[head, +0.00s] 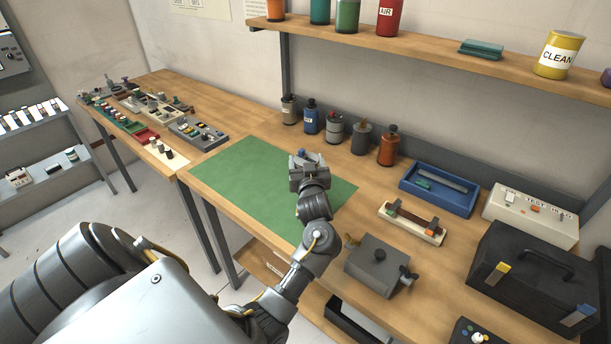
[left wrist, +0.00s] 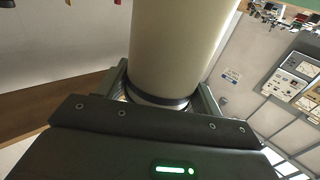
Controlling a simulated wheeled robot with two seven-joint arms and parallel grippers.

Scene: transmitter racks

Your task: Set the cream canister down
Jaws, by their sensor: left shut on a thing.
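My left gripper (head: 308,163) is above the green mat (head: 240,172) on the workbench, near the mat's right part. In the left wrist view, the gripper's jaws (left wrist: 160,98) are shut around a cream canister (left wrist: 180,45), which fills the upper middle of the picture. A dark band rings the canister where the jaws grip it. In the head view I cannot make out the canister at the gripper, and I cannot tell whether it touches the mat. My right gripper is not in view.
Several bottles, among them a blue one (head: 311,117) and a brown one (head: 388,146), line the bench's back. A blue tray (head: 437,190), a grey box (head: 378,266) and a black case (head: 533,283) stand right. The mat's left part is clear.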

